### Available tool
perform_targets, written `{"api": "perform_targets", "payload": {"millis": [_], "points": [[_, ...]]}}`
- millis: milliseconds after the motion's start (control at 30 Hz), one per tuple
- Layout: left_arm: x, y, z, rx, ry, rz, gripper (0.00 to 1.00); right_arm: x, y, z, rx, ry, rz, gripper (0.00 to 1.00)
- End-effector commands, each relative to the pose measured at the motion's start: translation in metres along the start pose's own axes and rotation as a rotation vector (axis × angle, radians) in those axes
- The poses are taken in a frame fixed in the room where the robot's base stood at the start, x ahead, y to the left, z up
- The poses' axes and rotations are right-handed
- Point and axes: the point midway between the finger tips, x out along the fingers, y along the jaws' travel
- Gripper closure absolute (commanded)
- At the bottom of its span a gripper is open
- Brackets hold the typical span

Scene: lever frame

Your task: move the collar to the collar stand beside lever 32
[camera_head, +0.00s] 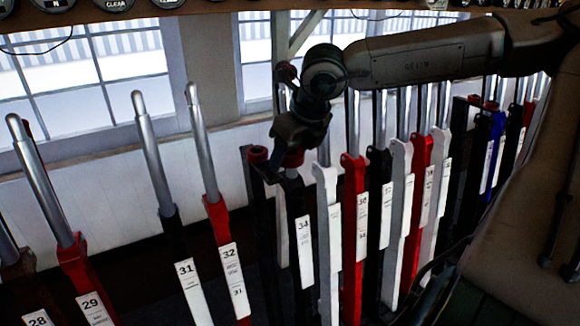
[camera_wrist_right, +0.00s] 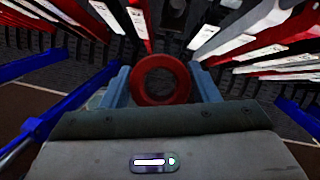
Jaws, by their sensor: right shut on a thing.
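The collar is a red ring (camera_wrist_right: 161,99), seen in the right wrist view between the two blue-grey fingers of my right gripper (camera_wrist_right: 162,82). The fingers are shut on it from both sides. In the head view my right gripper (camera_head: 291,150) points down above and beside lever 34 (camera_head: 303,235); a bit of red collar (camera_head: 294,159) shows under it. Lever 32 (camera_head: 229,262) is red with a steel handle, left of the gripper. A dark post with a red top (camera_head: 257,155) stands between lever 32 and the gripper; I cannot tell whether it is the collar stand. My left gripper is not in view.
Lever 31 (camera_head: 187,280) and lever 29 (camera_head: 90,300) stand to the left. Several black, white, red and blue levers stand close together to the right, under my right arm. Windows (camera_head: 110,55) are behind. There is a gap between lever 32 and the dark post.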

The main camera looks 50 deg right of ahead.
Motion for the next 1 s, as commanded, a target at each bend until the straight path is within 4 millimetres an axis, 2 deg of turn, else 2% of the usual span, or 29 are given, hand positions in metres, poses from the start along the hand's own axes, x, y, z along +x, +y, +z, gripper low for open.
{"api": "perform_targets", "payload": {"millis": [267, 633, 933, 1000], "points": [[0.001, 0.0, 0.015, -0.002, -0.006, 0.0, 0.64, 0.002, -0.001, 0.007, -0.006, 0.001, 0.001, 0.65], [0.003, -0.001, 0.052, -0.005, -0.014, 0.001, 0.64, 0.011, -0.007, 0.026, -0.006, 0.0, 0.001, 0.65], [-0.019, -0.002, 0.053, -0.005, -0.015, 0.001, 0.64, 0.024, -0.016, 0.052, -0.007, 0.002, -0.001, 0.65], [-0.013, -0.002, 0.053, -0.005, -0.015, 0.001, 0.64, 0.031, -0.019, 0.057, -0.007, 0.001, -0.001, 0.65]]}}
